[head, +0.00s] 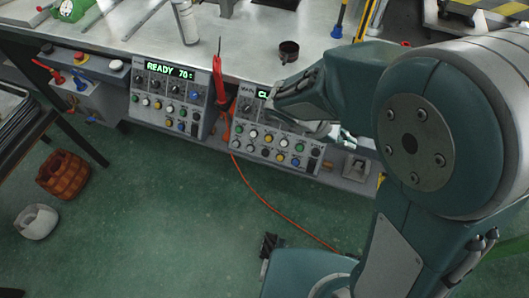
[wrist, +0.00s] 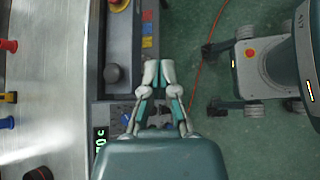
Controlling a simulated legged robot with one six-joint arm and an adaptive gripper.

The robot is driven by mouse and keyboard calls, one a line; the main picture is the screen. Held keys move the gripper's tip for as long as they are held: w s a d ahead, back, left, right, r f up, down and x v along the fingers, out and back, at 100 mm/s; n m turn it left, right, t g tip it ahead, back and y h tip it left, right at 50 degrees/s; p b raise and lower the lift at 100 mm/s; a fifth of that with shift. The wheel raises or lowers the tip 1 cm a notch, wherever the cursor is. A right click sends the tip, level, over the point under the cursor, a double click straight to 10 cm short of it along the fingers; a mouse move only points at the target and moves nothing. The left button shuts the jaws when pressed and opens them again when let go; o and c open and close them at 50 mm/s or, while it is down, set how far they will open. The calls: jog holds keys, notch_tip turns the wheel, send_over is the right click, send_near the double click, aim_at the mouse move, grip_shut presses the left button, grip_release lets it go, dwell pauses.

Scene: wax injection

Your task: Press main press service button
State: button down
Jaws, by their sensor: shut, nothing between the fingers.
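Two grey control panels stand along the bench front. The left panel (head: 168,97) shows READY 70 on its display. The right panel (head: 268,150) carries rows of coloured buttons; its display (head: 262,94) starts with CL and is partly hidden behind my arm. I cannot read which button is the main press service button. My gripper (head: 345,134) is over the right end of the right panel, its fingers largely hidden. In the wrist view my gripper (wrist: 159,70) is shut and empty, fingertips together beside the panel edge. Contact with any button cannot be told.
An orange-red tool (head: 220,80) and its cable hang between the panels. A black cup (head: 288,50) and a white bottle (head: 185,22) stand on the bench (head: 240,50). A brown basket (head: 63,174) and a white roll (head: 37,222) sit on the floor. The green floor is mostly clear.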

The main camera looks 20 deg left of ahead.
aim_at(265, 153)
jog(key=s+a+f+n+t+y, duration=0.1)
jog(key=a+f+n+t+y, duration=0.3)
jog(key=a+f+n+t, duration=1.2)
jog(key=a+f+n, duration=0.6)
jog(key=shift+s+a+n+y, duration=0.2)
jog(key=shift+a+n+y, duration=0.2)
jog(key=shift+w+d+f, duration=0.15)
jog(key=shift+w+f, duration=1.25)
jog(key=shift+w, duration=0.3)
jog(key=shift+w+d+f, duration=0.15)
jog(key=shift+w+f, duration=1.25)
jog(key=shift+w, duration=0.25)
jog(key=shift+w, duration=0.15)
jog(key=shift+w+f, duration=0.15)
